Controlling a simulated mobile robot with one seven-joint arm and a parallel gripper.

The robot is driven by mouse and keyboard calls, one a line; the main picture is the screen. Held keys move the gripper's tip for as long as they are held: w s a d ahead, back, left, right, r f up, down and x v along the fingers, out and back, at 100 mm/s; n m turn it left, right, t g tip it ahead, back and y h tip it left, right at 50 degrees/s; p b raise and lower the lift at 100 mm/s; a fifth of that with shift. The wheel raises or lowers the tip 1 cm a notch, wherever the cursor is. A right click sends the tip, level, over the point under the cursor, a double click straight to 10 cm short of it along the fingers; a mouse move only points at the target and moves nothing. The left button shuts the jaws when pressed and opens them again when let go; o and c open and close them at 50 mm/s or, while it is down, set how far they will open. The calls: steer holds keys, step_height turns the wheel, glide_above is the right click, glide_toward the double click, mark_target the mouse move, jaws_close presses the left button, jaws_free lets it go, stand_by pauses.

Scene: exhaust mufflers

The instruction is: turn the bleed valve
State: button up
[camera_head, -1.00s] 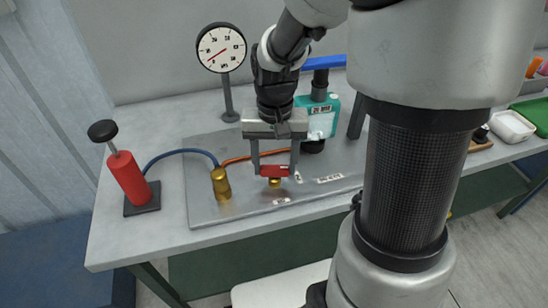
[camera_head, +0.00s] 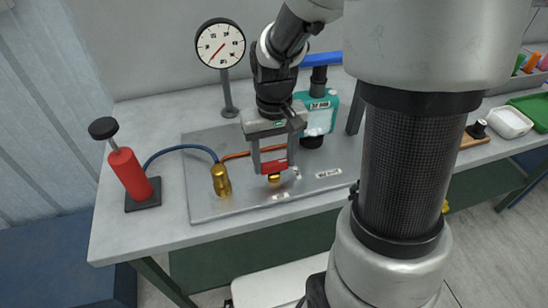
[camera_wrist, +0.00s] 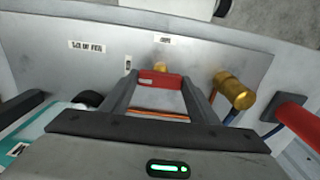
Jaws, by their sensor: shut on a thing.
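The bleed valve has a red handle (camera_head: 273,166) on a small brass body (camera_head: 274,178), on the grey metal plate (camera_head: 215,205). My gripper (camera_head: 273,168) points down over it, with its two fingers shut on the red handle. In the wrist view the red handle (camera_wrist: 159,80) sits between the fingertips, with a bit of brass (camera_wrist: 160,66) beyond it. Labels lie on the plate near the valve, too small to read surely.
A brass fitting (camera_head: 221,182) with a blue hose stands left of the valve. A red hand pump (camera_head: 129,172) stands at the left. A dial gauge (camera_head: 220,44) on a post and a teal bottle (camera_head: 320,112) stand behind. The plate's front strip is clear.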

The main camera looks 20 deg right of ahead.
steer(key=o, duration=1)
steer(key=shift+o, duration=0.2)
steer(key=shift+r, duration=0.1)
step_height(320, 180, up, 17)
steer(key=p, duration=0.3)
steer(key=shift+r, duration=0.15)
step_height(320, 180, up, 9)
steer(key=t+p, duration=0.2)
steer(key=p, duration=0.4)
glide_above(274, 163)
steer(key=s, duration=0.5)
steer(key=s+r+t+p, duration=0.3)
steer(key=s+r+p, duration=0.2)
steer(key=s, duration=0.2)
steer(key=shift+t, duration=0.3)
